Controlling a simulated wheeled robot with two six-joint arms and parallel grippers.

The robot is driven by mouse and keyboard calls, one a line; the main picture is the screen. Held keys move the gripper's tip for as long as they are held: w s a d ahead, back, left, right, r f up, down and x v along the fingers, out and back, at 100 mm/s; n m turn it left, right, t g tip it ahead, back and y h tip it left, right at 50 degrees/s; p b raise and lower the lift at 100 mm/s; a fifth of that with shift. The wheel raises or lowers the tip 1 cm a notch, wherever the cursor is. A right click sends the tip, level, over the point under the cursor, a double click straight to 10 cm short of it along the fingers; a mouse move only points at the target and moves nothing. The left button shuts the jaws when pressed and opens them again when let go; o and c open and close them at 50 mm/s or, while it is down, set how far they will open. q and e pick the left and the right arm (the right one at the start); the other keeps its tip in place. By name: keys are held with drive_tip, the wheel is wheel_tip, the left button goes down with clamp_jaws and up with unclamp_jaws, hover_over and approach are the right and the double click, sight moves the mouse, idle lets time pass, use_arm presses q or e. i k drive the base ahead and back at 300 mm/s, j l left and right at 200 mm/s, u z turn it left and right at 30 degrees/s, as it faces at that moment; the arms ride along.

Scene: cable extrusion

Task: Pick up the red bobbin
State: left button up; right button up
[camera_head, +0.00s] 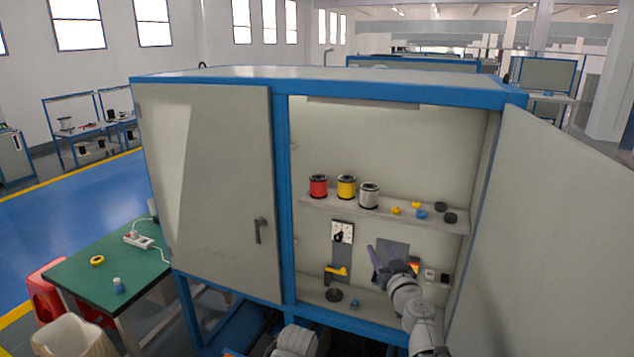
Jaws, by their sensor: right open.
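The red bobbin (318,186) stands upright at the left end of the upper shelf (335,208) inside the open cabinet. A yellow bobbin (346,187) and a silver-grey bobbin (369,195) stand in a row to its right. My right gripper (376,256) is open and empty, in front of the cabinet's lower compartment. It appears below and to the right of the red bobbin, well apart from it. My left gripper is not in view.
Small yellow, blue and black parts (421,213) lie further right on the shelf. The open right door (550,230) flanks my right arm; the left door (215,190) is shut. A green table (105,270) stands at left.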

sight(318, 181)
drive_tip(key=i+j+z, duration=0.1)
drive_tip(key=i+j, duration=0.25)
drive_tip(key=i+j+z, duration=0.1)
drive_tip(key=i+j, duration=0.2)
drive_tip(key=j, duration=0.15)
drive_tip(key=i+j, duration=0.35)
drive_tip(key=i+j+z, duration=0.15)
drive_tip(key=i+j, duration=0.15)
drive_tip(key=j, duration=0.25)
